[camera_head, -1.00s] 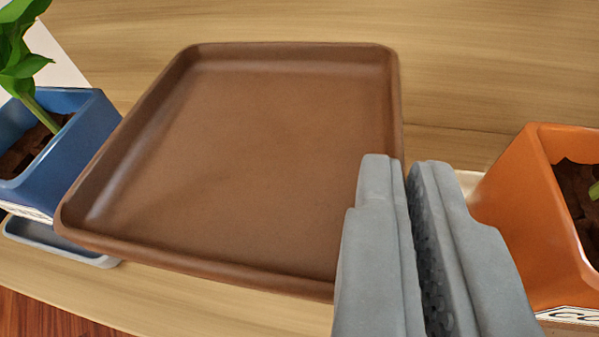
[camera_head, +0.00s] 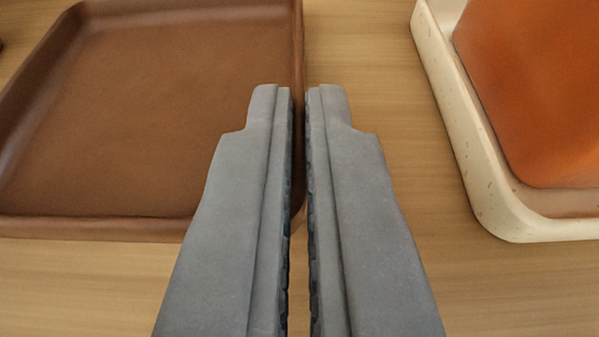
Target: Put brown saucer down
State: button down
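The brown saucer (camera_head: 150,110), a shallow square tray with raised rims, lies at the left of the view, appearing flat over the pale wood. Its upper and left parts are cut off by the frame. My gripper (camera_head: 299,92) is in the middle, pointing away from me. Its two grey fingers stand close together on either side of the saucer's right rim, which fills the narrow gap near the tips. The fingers appear shut on that rim. The saucer's near right corner is partly hidden by the left finger. Contact under the saucer cannot be seen.
An orange pot (camera_head: 540,90) stands in a cream speckled saucer (camera_head: 490,205) at the right. A strip of bare wood (camera_head: 385,130) separates it from the brown saucer. Bare wood (camera_head: 80,285) also shows at the front left. A small dark thing touches the left edge.

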jog(key=c, duration=1.6)
grip_release()
jog(key=shift+c, duration=0.2)
jog(key=v, duration=1.2)
